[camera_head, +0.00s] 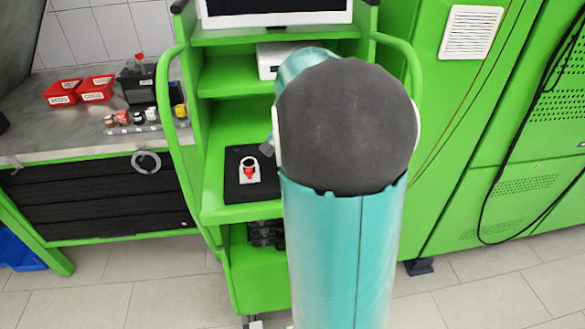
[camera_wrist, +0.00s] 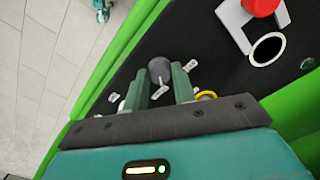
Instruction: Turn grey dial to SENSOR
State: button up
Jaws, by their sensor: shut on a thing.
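The grey dial (camera_wrist: 160,68) shows in the wrist view on a black panel (camera_wrist: 205,45), with small white labels around it, too small to read. My gripper (camera_wrist: 166,82) has its two green fingers on either side of the dial, shut on it. The fingers hide part of the dial and some of the panel. I cannot tell which label the dial points to. In the head view my own arm covers the dial and the gripper.
A yellow ring (camera_wrist: 207,95) lies close to the right finger. Red bins (camera_head: 80,90) stand on the left bench.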

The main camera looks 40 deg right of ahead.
jog(key=shift+d+r, duration=0.1)
dwell(0.3)
jog(key=o, duration=1)
notch_tip(320, 180, up, 14)
dwell(0.3)
jog(key=s+a+f+n+t, duration=0.1)
jog(key=s+a+n+t, duration=0.1)
jog(key=a, duration=0.7)
jog(key=s+a+f+n+t, duration=0.1)
jog(key=s+a+f+n, duration=0.1)
jog(key=s+a+n, duration=0.3)
jog(key=s+a+f+n+t, duration=0.2)
jog(key=a+n, duration=0.5)
jog(key=a, duration=0.6)
jog(key=shift+s+a+t, duration=0.15)
jog(key=shift+s+t, duration=0.15)
jog(key=shift+s, duration=0.55)
